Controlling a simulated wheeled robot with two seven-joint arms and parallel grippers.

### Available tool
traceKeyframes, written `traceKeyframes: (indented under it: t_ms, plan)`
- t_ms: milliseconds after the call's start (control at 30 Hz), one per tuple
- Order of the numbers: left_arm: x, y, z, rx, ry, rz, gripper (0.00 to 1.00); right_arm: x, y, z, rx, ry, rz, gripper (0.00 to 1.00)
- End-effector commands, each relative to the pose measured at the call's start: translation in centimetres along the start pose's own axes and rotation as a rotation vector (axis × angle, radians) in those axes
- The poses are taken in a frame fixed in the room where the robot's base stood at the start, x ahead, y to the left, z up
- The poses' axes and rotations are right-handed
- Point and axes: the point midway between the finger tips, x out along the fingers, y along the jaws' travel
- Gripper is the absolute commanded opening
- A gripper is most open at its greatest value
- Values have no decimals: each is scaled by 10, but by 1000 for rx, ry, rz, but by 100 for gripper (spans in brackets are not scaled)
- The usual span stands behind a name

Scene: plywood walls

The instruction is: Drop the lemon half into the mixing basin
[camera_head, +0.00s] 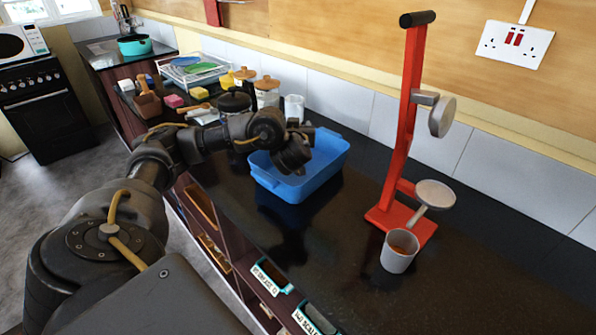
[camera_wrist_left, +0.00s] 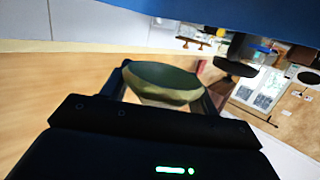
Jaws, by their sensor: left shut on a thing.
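The mixing basin (camera_head: 323,163) is a blue rectangular tub on the dark counter. My left gripper (camera_head: 296,167) is over the basin, pointing down at its far-left part. In the left wrist view, the gripper (camera_wrist_left: 162,92) is shut on the lemon half (camera_wrist_left: 160,78), a greenish, yellow-edged piece between its two fingers. The basin (camera_wrist_left: 230,14) fills the top of that view as a blue band, apart from the lemon half. In the head view the lemon half is hidden behind my gripper. My right gripper is not in view.
A red stand (camera_head: 405,130) with grey discs is right of the basin, with a grey cup (camera_head: 399,250) before it. Jars (camera_head: 267,92), a white mug (camera_head: 294,107) and a dish rack (camera_head: 190,72) stand farther back. The counter front is clear.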

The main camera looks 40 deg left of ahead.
Motion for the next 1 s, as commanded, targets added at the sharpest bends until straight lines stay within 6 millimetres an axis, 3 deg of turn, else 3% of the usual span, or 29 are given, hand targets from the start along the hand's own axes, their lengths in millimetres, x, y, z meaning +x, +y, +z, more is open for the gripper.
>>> traceKeyframes:
  t_ms: [367, 400, 600, 867, 1000]
  plan:
    - [1, 0, 5, 0, 0, 0, 37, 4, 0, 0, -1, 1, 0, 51]
    - [1, 0, 5, 0, 0, 0, 61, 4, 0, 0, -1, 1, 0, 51]
    - [1, 0, 6, 0, 0, 0, 85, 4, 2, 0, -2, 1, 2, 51]
    - [0, 1, 5, 1, -1, 1, 85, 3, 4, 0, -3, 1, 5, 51]
    - [-10, 13, 2, 3, -2, 15, 85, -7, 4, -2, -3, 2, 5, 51]
